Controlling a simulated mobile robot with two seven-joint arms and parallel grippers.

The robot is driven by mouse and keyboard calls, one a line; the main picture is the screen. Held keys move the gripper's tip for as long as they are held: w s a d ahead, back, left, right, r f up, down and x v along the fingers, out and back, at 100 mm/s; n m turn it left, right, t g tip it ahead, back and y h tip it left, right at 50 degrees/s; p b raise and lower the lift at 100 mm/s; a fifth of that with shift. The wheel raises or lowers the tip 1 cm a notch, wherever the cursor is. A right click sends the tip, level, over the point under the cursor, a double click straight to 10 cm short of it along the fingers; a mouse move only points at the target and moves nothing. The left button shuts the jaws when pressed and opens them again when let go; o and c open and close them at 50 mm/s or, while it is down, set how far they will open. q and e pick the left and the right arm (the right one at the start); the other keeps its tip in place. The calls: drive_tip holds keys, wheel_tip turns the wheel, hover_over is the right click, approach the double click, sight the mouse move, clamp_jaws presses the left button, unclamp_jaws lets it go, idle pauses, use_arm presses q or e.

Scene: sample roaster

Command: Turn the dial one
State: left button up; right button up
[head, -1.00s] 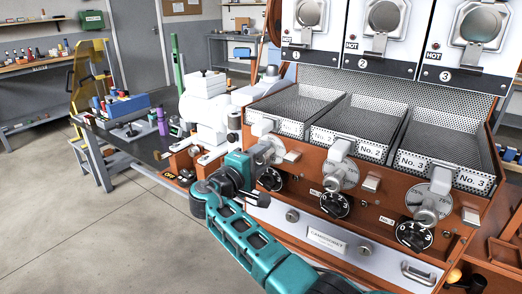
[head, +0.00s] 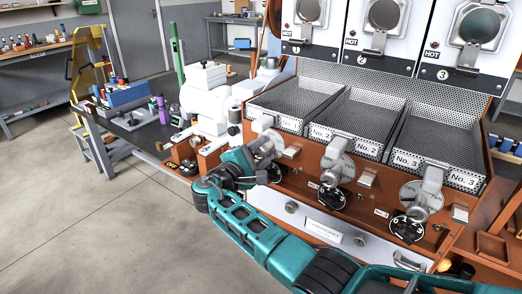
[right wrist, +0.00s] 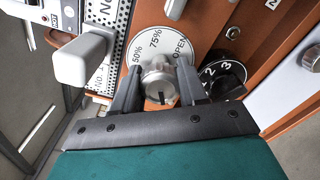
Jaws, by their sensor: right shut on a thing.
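Dial one is a round pale plate (right wrist: 183,42) marked 50%, 75% and OPEN, with a silver knob (right wrist: 160,84) in front of it. My right gripper (right wrist: 159,72) is shut on this silver knob, one dark finger on each side. In the head view my right gripper (head: 258,160) is at the leftmost dial of the machine, its fingertips partly hidden by the hand. Next to it is a black selector knob (right wrist: 226,76) with white numbers, apart from the fingers. My left gripper is not in view.
The No. 2 dial (head: 337,168) and No. 3 dial (head: 421,200) stand to the right on the copper-coloured panel. Mesh trays (head: 362,118) lie above. A pale handle (right wrist: 84,60) juts out beside my fingers. A white machine (head: 205,98) stands left.

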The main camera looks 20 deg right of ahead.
drive_tip(key=shift+s+d+f, duration=0.1)
drive_tip(key=shift+d+f, duration=0.05)
drive_tip(key=o, duration=1)
drive_tip(key=shift+o, duration=0.2)
drive_tip(key=v, duration=1.3)
